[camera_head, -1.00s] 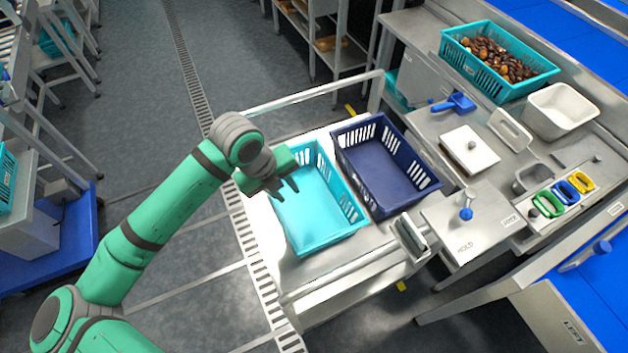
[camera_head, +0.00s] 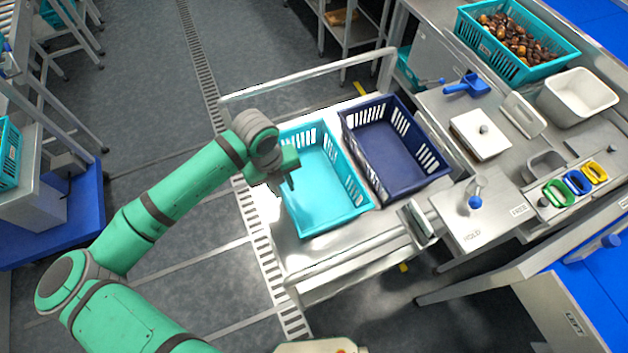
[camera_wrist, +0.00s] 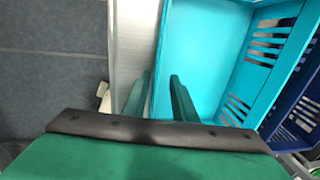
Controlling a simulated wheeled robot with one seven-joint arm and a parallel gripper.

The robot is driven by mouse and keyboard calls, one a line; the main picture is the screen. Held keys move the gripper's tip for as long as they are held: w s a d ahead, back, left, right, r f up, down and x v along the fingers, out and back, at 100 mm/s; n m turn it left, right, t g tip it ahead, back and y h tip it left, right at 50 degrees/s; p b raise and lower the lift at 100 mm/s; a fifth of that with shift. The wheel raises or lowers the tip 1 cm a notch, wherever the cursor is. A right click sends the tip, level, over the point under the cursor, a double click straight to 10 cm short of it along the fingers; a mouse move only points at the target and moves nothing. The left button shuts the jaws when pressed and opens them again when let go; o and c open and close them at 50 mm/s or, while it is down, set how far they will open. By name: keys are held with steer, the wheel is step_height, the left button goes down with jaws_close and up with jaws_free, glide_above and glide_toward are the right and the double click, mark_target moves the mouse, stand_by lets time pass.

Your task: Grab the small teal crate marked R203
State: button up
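An empty teal crate (camera_head: 345,215) stands on the steel cart, and its left wall and floor show in the wrist view (camera_wrist: 207,60). No R203 marking is legible on it. My gripper (camera_wrist: 160,82) is open and empty; in the wrist view its two fingers appear on either side of the crate's left rim. In the head view my gripper (camera_head: 284,186) is at that left rim. I cannot tell whether the fingertips are above the rim or around it. Another teal crate (camera_head: 500,59), full of dates, stands on the bench at the top right.
A dark blue crate (camera_head: 398,192) stands close along the teal crate's right side. The cart (camera_head: 310,262) has a raised rail (camera_head: 300,84) at its far end. The bench holds a white tub (camera_head: 580,97), a blue scoop (camera_head: 468,84) and coloured handles (camera_head: 578,182).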

step_height(320, 180, down, 2)
steer(key=shift+f, duration=0.25)
steer(key=shift+w+f, duration=0.15)
steer(key=shift+f, duration=0.2)
steer(key=shift+a, duration=0.2)
jaws_close()
steer(key=shift+d, duration=0.4)
steer(key=shift+a+r, duration=0.1)
steer(key=shift+r, duration=0.05)
